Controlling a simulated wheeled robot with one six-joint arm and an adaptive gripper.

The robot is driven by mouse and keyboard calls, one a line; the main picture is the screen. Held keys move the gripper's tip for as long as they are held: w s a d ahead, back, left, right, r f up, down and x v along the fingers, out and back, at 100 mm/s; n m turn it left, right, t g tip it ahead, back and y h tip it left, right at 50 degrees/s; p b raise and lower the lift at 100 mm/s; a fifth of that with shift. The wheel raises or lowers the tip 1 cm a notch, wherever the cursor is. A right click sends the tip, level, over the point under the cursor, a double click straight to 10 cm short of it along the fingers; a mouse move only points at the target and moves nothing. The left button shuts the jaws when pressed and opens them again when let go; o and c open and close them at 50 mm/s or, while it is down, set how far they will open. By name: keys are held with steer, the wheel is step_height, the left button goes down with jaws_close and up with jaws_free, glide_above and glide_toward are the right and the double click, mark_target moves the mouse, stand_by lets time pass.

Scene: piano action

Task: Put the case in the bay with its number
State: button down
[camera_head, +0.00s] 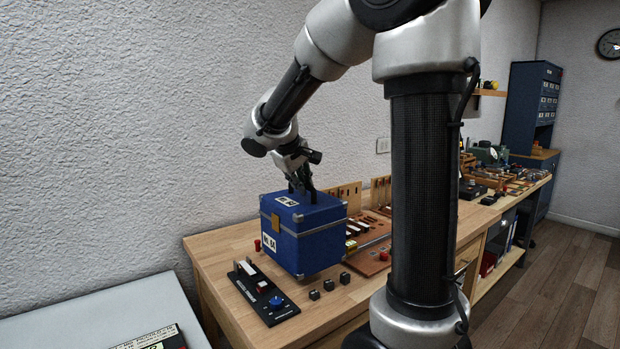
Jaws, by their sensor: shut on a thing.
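A blue case (320,250) with metal edges is at the near end of the wooden workbench. It is upright, with a white label on its front and another on its top. The front label seems to read 64, but the print is small. My gripper (303,188) is above the case, its fingers shut at the top, where a handle would be hidden behind them. I cannot tell whether the case's underside touches the bench. No numbered bay can be made out clearly.
A black device with a blue knob (277,302) and small dark blocks (329,285) lie in front of the case. Piano parts (368,255) lie behind it. A dark blue cabinet (530,105) with labelled fronts stands far right. Floor (560,280) is clear at right.

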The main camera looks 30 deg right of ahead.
mark_target(302, 199)
steer(key=shift+f, duration=2.35)
steer(key=c, duration=1.5)
jaws_free()
steer(key=shift+f, duration=0.1)
steer(key=shift+o, duration=0.2)
